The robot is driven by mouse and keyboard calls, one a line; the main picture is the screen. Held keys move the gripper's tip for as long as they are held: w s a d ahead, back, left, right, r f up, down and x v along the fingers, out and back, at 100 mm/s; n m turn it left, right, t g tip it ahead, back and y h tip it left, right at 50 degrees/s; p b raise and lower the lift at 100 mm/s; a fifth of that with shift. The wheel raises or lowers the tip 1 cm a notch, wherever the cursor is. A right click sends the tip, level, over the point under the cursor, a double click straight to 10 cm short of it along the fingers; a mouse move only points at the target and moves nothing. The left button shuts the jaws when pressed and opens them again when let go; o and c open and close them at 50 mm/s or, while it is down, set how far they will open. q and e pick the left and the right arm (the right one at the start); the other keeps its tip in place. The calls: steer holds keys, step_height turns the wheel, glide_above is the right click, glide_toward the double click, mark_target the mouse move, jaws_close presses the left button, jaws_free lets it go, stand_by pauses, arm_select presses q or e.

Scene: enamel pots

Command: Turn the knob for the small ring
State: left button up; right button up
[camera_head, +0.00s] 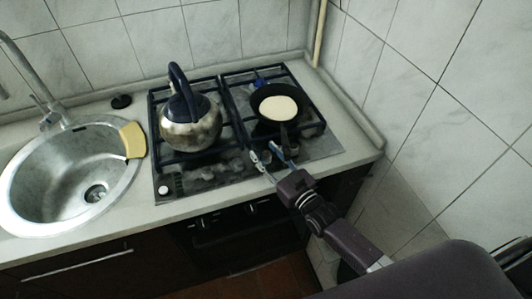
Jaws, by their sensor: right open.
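A steel hob (318,148) with dark grates is set in the counter. Which knob belongs to the small ring cannot be told. My right gripper (266,155) reaches in from the lower right. It is open, with its fingertips over the front right of the hob, to the right of the visible knobs. It hides part of the hob there. My left gripper is not in view.
A metal kettle (192,130) with a dark blue handle stands on the left grate. A black pan (262,99) holding a pale pancake (278,108) stands on the right grate. A round sink (40,190) with a yellow sponge (132,140) is at the left. Tiled walls bound the back and right.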

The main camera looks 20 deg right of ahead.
jaws_close()
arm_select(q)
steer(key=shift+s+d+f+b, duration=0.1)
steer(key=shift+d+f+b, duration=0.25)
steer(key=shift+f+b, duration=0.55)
arm_select(e)
steer(key=shift+n+g+y, duration=0.4)
steer(key=shift+n+y, duration=0.4)
steer(key=shift+y, duration=0.3)
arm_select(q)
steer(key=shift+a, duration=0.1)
arm_select(e)
jaws_free()
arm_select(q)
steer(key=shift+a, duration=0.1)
